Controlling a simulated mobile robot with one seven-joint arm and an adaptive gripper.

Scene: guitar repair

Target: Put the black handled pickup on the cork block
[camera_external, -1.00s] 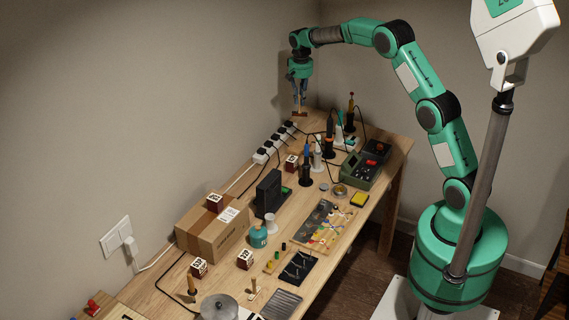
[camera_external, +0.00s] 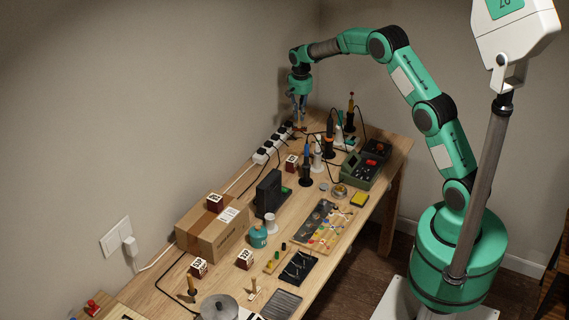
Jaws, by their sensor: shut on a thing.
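My gripper (camera_external: 299,120) points down at the far end of the workbench, beside the power strip. It is shut on a small brown and dark thing (camera_external: 301,128), which I take to be the black handled pickup. The held thing is low, close to the bench top. Whether it touches the surface under it is too small to tell. Its handle is hidden between the fingers. I cannot make out the cork block clearly in this view.
The white power strip (camera_external: 273,143) with black plugs runs along the wall just left of my gripper. Soldering tools in stands (camera_external: 329,145) and a green toolbox (camera_external: 362,168) are to the right. Cables cross the bench (camera_external: 230,265). A cardboard box (camera_external: 205,232) stands nearer the camera.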

